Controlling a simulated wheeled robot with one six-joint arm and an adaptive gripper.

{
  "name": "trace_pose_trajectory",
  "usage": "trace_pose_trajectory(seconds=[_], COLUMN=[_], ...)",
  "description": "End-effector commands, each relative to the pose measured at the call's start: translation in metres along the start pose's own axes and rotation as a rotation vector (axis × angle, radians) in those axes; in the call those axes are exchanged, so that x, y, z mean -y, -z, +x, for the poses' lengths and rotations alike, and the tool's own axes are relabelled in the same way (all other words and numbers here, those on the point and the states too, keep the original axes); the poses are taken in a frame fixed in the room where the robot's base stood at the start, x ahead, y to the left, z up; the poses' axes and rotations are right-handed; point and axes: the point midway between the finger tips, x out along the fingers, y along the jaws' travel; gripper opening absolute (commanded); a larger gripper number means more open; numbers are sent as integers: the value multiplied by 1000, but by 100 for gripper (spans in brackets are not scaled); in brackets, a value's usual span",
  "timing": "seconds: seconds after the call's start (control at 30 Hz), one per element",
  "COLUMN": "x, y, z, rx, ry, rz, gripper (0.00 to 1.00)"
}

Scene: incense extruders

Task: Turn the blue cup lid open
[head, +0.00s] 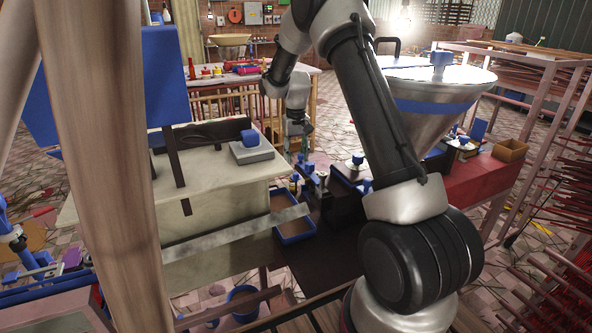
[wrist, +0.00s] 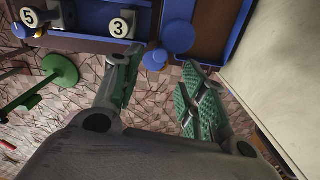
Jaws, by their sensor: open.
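My gripper (wrist: 158,78) is open and empty, with green ridged pads on its fingers. In the head view my gripper (head: 302,148) points down over the narrow dark bench beside the pale cabinet. In the wrist view a round blue lid-like piece (wrist: 179,38) lies beyond the fingertips, overlapping the left rim of a blue-edged tray. A smaller blue rounded piece (wrist: 155,60) is nearer, between the fingers in the picture and apart from them. I cannot tell which of these is the cup lid. The cup body beneath is not clear to see.
The blue-edged tray (head: 294,238) sits beside the pale cabinet (head: 215,212). Numbered round plates, 3 (wrist: 120,28) and 5 (wrist: 28,16), stand at the wrist view's top left. A green disc-shaped piece (wrist: 60,69) is at left. A large metal funnel (head: 432,122) stands right of my arm.

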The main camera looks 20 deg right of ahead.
Motion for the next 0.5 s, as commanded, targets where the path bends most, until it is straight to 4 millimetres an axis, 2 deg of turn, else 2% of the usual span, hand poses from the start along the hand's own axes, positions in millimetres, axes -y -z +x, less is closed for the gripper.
trace_pose_trajectory(seconds=[0.3,0.5], x=[0,0], y=[-2,-1], z=[51,70], rx=[4,1], ry=[0,0], rz=[0,0], gripper=[42,42])
